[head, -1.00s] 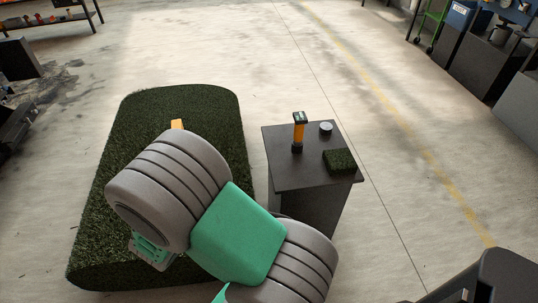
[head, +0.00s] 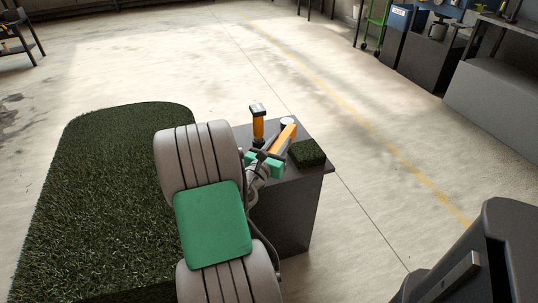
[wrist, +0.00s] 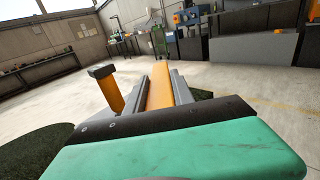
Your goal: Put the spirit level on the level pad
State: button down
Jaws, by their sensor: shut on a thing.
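The spirit level, an orange bar (head: 284,138), is held in my gripper (head: 274,154) above the small dark stand, tilted in the head view. In the wrist view the orange bar (wrist: 160,86) lies between the two grey fingers (wrist: 161,92), which are shut on it. A small square turf pad (head: 308,153) lies on the stand top, just right of my gripper, and is apart from the bar as far as I can tell. It is the likeliest level pad, but no label shows. Its edge also shows behind the right finger in the wrist view (wrist: 203,95).
An upright orange-handled tool with a dark top (head: 258,126) stands close left of the bar. A round pale-topped tin (head: 287,121) sits behind it. The dark stand (head: 285,215) is small. A large turf block (head: 100,200) fills the left. Floor beyond is clear.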

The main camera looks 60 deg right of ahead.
jog(key=w+d+f+b, duration=0.1)
jog(key=w+d+f, duration=0.1)
jog(key=w+d+f+b, duration=0.1)
jog(key=w+d+f, duration=0.1)
jog(key=f, duration=0.1)
jog(key=w+d+f+b, duration=0.1)
jog(key=w+d+f, duration=0.1)
jog(key=w+f, duration=0.1)
jog(key=shift+b, duration=0.4)
jog(key=f+b, duration=0.2)
jog(key=f, duration=0.1)
jog(key=shift+w+d+f, duration=0.1)
jog(key=shift+d+f, duration=0.05)
jog(key=shift+d, duration=0.05)
jog(key=c, duration=1.5)
grip_release()
jog(key=shift+f, duration=0.1)
jog(key=o, duration=0.4)
